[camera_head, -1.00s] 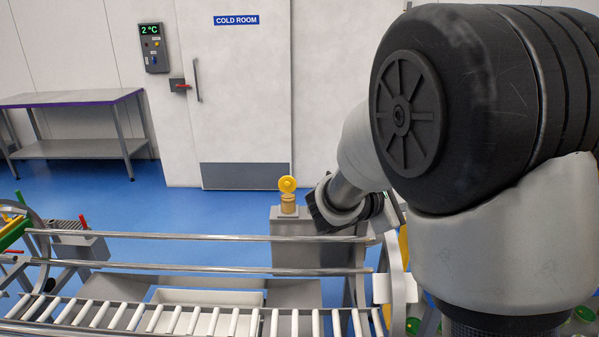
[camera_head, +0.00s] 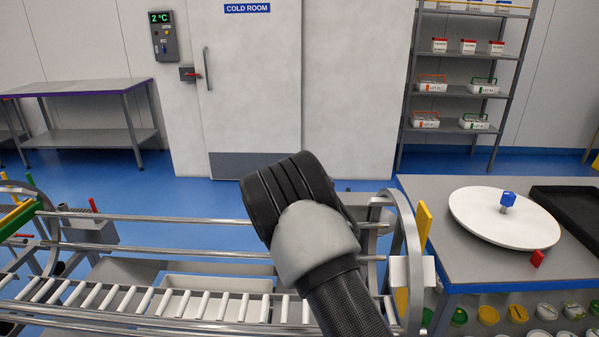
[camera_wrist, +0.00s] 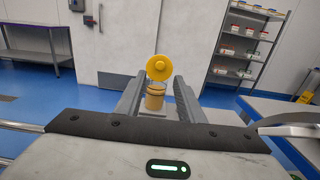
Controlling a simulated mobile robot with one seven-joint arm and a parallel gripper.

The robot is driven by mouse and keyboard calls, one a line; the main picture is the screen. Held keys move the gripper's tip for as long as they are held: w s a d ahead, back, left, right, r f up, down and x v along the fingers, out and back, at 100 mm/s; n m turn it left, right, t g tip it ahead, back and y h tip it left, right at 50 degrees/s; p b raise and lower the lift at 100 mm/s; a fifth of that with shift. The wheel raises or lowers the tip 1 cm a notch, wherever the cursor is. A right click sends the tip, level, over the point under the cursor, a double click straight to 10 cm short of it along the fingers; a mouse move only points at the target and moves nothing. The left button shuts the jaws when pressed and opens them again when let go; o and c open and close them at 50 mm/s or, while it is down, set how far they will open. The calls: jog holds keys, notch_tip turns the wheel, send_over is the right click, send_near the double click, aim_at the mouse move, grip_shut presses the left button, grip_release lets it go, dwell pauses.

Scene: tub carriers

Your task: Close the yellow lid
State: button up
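The yellow lid (camera_wrist: 159,68) is a round disc with a central knob. In the wrist view it stands tipped up, open, above the back of a small tan container (camera_wrist: 155,99) with a yellow rim. The container sits on a grey stand, partly hidden between my fingers. My gripper (camera_wrist: 159,82) is open, its two grey fingers pointing ahead on either side of the container and lid in the picture. Nothing is held; I cannot tell whether a finger touches. In the head view my arm hides the lid, container and fingers.
A roller conveyor (camera_head: 215,307) with metal rails runs across the front. At right is a grey table (camera_head: 440,220) with a white turntable (camera_head: 475,215) and a black tray (camera_head: 580,208). A shelf rack (camera_head: 470,93) stands behind. Blue floor (camera_head: 160,205) is clear before the cold-room door (camera_head: 250,90).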

jog(key=w, duration=0.9)
grip_shut()
